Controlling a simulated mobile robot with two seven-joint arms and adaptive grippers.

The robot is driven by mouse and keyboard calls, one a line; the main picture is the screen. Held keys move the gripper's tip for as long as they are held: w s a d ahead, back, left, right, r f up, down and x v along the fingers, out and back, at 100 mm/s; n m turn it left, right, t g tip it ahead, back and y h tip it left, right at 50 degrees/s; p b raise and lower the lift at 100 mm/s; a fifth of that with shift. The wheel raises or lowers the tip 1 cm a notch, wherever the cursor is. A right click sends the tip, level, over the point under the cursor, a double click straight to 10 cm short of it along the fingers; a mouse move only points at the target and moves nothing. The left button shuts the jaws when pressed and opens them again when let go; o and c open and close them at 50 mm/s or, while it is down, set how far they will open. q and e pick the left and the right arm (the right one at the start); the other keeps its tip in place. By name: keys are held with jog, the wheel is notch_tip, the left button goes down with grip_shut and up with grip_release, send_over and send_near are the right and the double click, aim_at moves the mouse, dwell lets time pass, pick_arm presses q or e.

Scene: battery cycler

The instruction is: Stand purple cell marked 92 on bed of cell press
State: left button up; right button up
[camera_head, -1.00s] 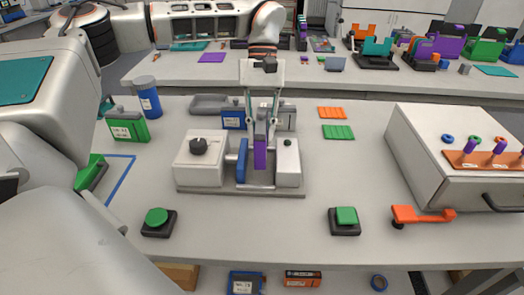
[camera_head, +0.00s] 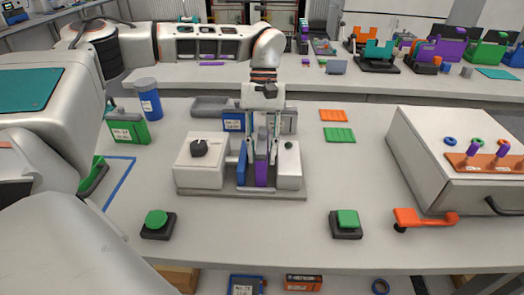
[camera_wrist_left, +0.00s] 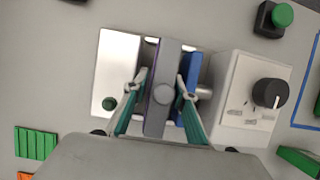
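The cell press (camera_head: 205,170) stands mid-table in the head view, with a knobbed white block, a blue plate (camera_head: 242,165) and a smaller white block. The purple cell (camera_head: 261,173), with a grey upper part, is upright between the blue plate and the smaller block. Its marking is not readable. My left gripper (camera_head: 263,150) reaches down from above, its fingers against both sides of the cell; the wrist view shows the gripper (camera_wrist_left: 162,78) and cell (camera_wrist_left: 160,115) closely. Whether the cell's foot touches the bed is unclear. My right gripper is out of view.
Green-topped buttons (camera_head: 157,220) and (camera_head: 347,220) stand at the front. A white box (camera_head: 440,165) with an orange-handled lever (camera_head: 424,217) is at right. Front middle table is clear.

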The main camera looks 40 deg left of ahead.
pick_arm(q)
jog(key=p+v, duration=0.1)
jog(key=v, duration=1)
jog(key=shift+r+p, duration=0.3)
jog(key=shift+p, duration=0.1)
jog(key=shift+w+a+r, duration=0.1)
jog(key=shift+w+r, duration=0.05)
jog(key=shift+r, duration=0.1)
